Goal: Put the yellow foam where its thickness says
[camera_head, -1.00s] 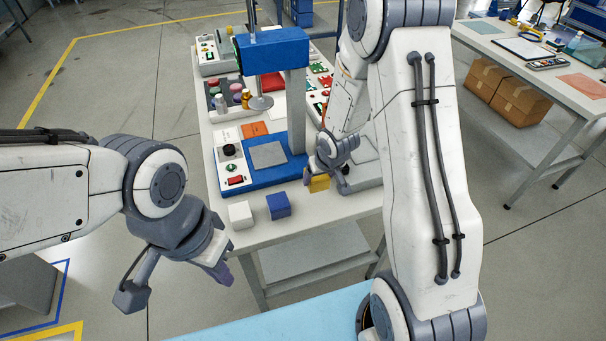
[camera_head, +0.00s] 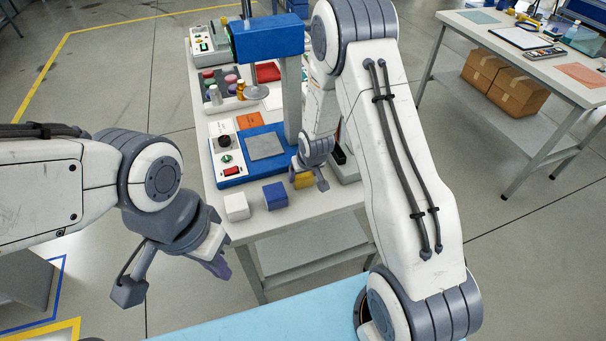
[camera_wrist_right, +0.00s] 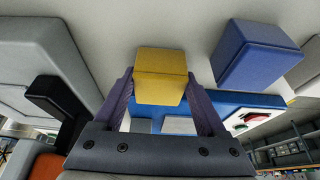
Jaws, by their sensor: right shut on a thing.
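My right gripper (camera_head: 308,182) is shut on the yellow foam (camera_head: 304,181) near the front right of the table. In the right wrist view the yellow block (camera_wrist_right: 161,75) sits between my purple fingers (camera_wrist_right: 160,105). I cannot tell whether it touches the table. A blue block (camera_head: 275,196) and a white block (camera_head: 236,207) stand to its left along the front edge; the blue block also shows in the wrist view (camera_wrist_right: 255,52). My left gripper (camera_head: 214,256) hangs in front of the table's left corner, away from the blocks; its finger gap is unclear.
A blue press (camera_head: 268,40) stands over a grey plate (camera_head: 266,145) behind the blocks. A control panel (camera_head: 226,152) with buttons and an orange card (camera_head: 249,121) are beside it. My right arm covers the table's right side.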

